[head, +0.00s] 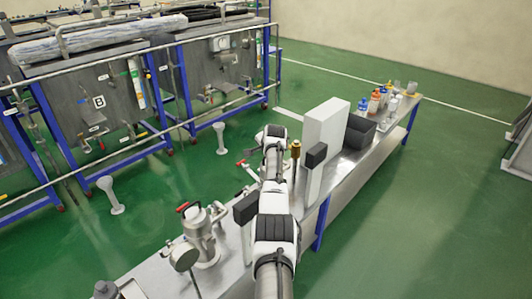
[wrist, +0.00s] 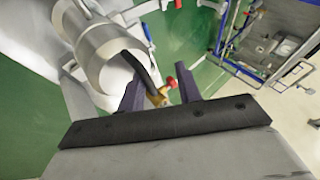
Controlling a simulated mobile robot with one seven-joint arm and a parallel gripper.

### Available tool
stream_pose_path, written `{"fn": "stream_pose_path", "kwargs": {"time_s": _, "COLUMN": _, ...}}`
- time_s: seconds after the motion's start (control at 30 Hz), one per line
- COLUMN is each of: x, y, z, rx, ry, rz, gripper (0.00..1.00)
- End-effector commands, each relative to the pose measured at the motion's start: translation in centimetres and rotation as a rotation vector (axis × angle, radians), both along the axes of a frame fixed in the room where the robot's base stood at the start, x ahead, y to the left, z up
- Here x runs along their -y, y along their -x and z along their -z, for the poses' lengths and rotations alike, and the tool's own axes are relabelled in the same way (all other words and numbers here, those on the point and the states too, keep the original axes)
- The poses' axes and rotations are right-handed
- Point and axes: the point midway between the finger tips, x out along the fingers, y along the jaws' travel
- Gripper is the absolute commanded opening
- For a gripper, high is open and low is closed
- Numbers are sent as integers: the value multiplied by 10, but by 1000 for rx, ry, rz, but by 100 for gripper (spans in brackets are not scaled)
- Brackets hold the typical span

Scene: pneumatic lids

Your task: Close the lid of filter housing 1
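A steel filter housing (head: 203,240) with a red-handled fitting (head: 183,207) stands on the bench at the lower middle of the head view. No number is readable, so I cannot tell whether it is housing 1. In the wrist view, a pale metal cylinder (wrist: 95,40) lies at the upper left, with a black curved bar (wrist: 143,68) at its end. A brass fitting with a red knob (wrist: 158,97) shows between my gripper's fingers (wrist: 160,80). The two dark fingers are apart, with gaps beside the fitting. In the head view my arm hides part of the bench.
A tall white box (head: 325,135) and a dark bin (head: 360,133) stand on the bench beyond my arm. Several bottles (head: 375,102) stand at its far end. Blue-framed equipment (head: 100,95) with rails lines the left. Open green floor (head: 440,220) lies to the right.

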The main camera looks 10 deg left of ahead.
Motion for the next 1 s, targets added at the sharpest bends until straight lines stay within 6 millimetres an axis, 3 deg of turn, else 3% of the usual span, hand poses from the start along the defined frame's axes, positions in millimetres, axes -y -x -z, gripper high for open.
{"fn": "stream_pose_path", "kwargs": {"time_s": 0.37, "x": 2, "y": 8, "z": -14, "rx": 4, "ry": -2, "rz": -2, "gripper": 31}}
{"fn": "stream_pose_path", "kwargs": {"time_s": 1.0, "x": 21, "y": 65, "z": -80, "rx": 3, "ry": -1, "rz": 0, "gripper": 31}}
